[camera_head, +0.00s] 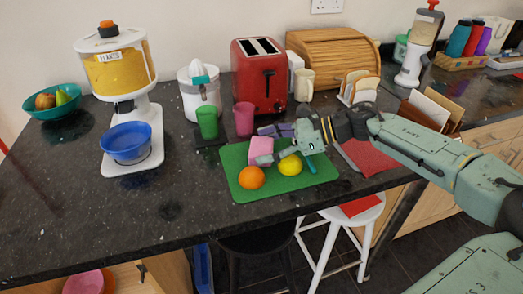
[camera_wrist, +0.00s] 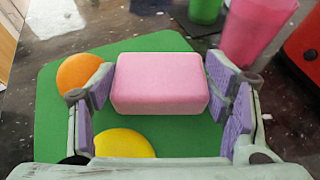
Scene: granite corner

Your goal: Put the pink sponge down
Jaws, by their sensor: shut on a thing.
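The pink sponge (camera_head: 261,147) is a small block over the left part of the green cutting board (camera_head: 240,188). In the wrist view the sponge (camera_wrist: 160,83) sits between the purple pads of my gripper (camera_wrist: 162,90), which press on its left and right ends. My gripper (camera_head: 268,144) reaches in from the right in the head view and is shut on the sponge. Whether the sponge's underside touches the board is hard to tell.
An orange (camera_head: 251,177) and a lemon (camera_head: 290,165) lie on the board close to my gripper. A green cup (camera_head: 207,123) and a pink cup (camera_head: 244,119) stand behind it. A red toaster (camera_head: 259,80) is farther back. The counter is clear at the front left.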

